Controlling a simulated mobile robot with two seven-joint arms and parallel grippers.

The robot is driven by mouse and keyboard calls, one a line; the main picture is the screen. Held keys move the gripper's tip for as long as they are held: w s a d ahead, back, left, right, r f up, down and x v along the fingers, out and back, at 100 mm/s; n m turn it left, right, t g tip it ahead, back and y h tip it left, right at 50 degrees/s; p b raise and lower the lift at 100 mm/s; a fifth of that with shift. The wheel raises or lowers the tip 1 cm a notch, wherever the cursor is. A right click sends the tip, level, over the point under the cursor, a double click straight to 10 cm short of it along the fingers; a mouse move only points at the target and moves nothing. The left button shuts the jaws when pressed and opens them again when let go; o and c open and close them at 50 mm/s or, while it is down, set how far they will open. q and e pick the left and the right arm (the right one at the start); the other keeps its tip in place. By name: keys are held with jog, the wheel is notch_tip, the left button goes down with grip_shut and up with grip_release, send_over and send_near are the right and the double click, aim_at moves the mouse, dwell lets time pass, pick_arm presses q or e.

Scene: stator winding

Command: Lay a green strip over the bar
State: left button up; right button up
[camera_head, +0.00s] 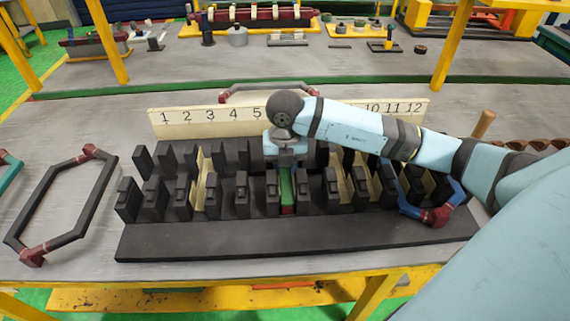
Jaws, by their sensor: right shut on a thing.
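My right gripper (287,165) reaches in from the right and points down over the middle of a dark slotted stator block (300,241). It is shut on a green strip (287,190), which stands between the dark teeth near the block's middle. The gripper and wrist hide the strip's far end. My left gripper is not in view.
A cream board (205,118) numbered up to 12 stands behind the teeth, partly hidden by my right arm. Cream pieces (200,185) sit in some slots. A black coil frame (75,198) lies left; a blue-and-red coil (437,214) is at the block's right end.

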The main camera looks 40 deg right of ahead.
jog(key=shift+f, duration=0.15)
dwell(0.3)
jog(key=o, duration=1.1)
jog(key=shift+r, duration=0.2)
jog(key=shift+r+p, duration=0.4)
jog(key=shift+r, duration=0.2)
